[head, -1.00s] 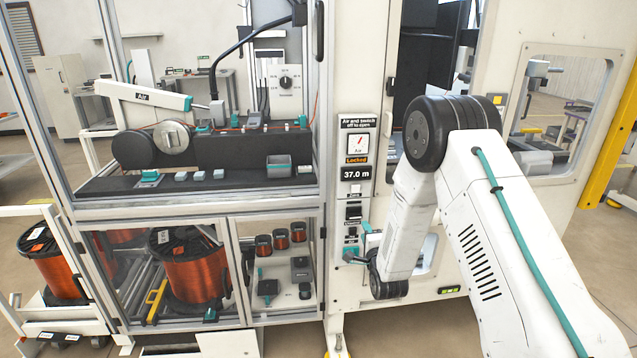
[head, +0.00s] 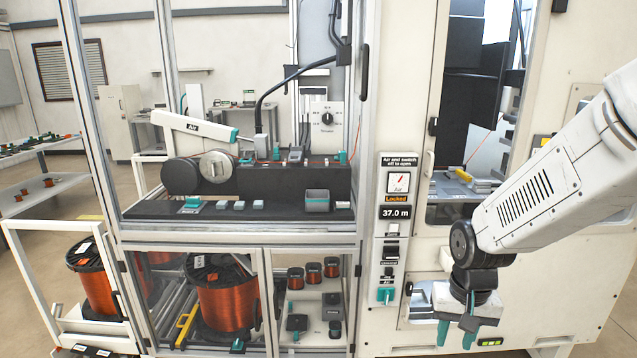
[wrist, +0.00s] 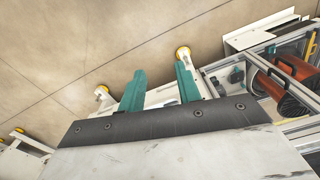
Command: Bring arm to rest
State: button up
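My gripper (head: 456,331) hangs at the lower right of the head view, with its teal fingers pointing down. It is in front of the pale machine cabinet (head: 400,325), right of the control panel. In the wrist view the two teal fingers of my gripper (wrist: 160,88) stand apart with a gap between them, so it is open and nothing is held. My white arm comes in from the right edge and bends at a black joint above the gripper. Whether the gripper touches the cabinet cannot be told; the wrist view shows floor beyond the fingers.
The control panel (head: 395,213) reads "Locked" and "37.0 m". Left of it stands a framed enclosure with a black winding bench (head: 270,205) and a large copper wire spool (head: 228,300) below. Another spool (head: 92,290) sits on a white cart. Floor is open at far left.

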jog(key=s+r+n+t, duration=0.1)
jog(key=s+r+n, duration=0.1)
jog(key=s+r, duration=1.4)
jog(key=s, duration=0.3)
jog(key=shift+d+n, duration=0.3)
jog(key=shift+d, duration=0.1)
dwell(0.5)
